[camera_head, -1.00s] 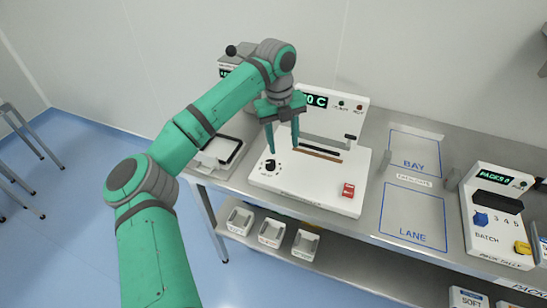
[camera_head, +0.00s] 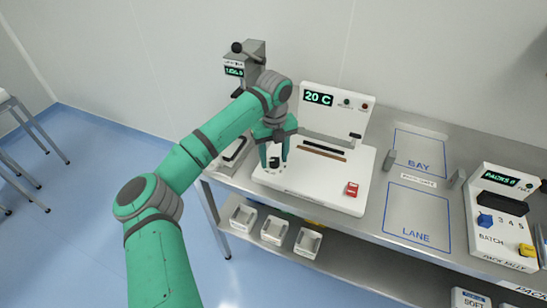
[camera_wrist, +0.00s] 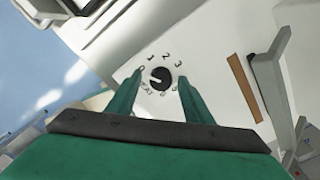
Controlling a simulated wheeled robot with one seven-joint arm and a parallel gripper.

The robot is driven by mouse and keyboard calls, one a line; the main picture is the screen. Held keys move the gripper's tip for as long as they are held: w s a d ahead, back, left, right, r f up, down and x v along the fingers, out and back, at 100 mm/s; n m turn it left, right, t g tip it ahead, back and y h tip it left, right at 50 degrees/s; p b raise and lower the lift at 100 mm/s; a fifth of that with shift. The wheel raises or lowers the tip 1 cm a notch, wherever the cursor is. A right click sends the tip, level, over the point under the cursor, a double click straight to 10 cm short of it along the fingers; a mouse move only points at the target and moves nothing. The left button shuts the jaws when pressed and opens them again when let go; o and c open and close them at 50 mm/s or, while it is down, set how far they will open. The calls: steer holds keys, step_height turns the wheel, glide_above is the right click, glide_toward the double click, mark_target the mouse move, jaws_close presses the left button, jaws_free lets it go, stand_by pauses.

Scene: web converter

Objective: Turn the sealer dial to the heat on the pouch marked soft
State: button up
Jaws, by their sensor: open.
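The sealer (camera_head: 318,182) is a white machine on the steel bench, its display (camera_head: 318,98) reading "20 C". Its black dial (camera_wrist: 159,78) shows in the wrist view with a ring of numbers around it; 1, 2 and 3 are readable, the others are not clear. My gripper (camera_head: 274,165) is open just above the dial. In the wrist view its fingertips (camera_wrist: 160,76) stand on either side of the dial, apart from the knob. A carton or pouch bin labelled SOFT (camera_head: 470,301) shows at the bottom edge, cut off; any heat marking on a pouch is not visible.
A red block or button (camera_head: 352,189) sits at the sealer's right front. Areas marked BAY (camera_head: 419,166) and LANE (camera_head: 415,236) are empty. A batch counter (camera_head: 500,225) stands at the right. White bins (camera_head: 274,229) sit on the lower shelf.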

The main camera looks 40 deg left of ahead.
steer(key=shift+w+f, duration=0.1)
steer(key=shift+f, duration=0.05)
steer(key=shift+c, duration=0.3)
steer(key=c, duration=1)
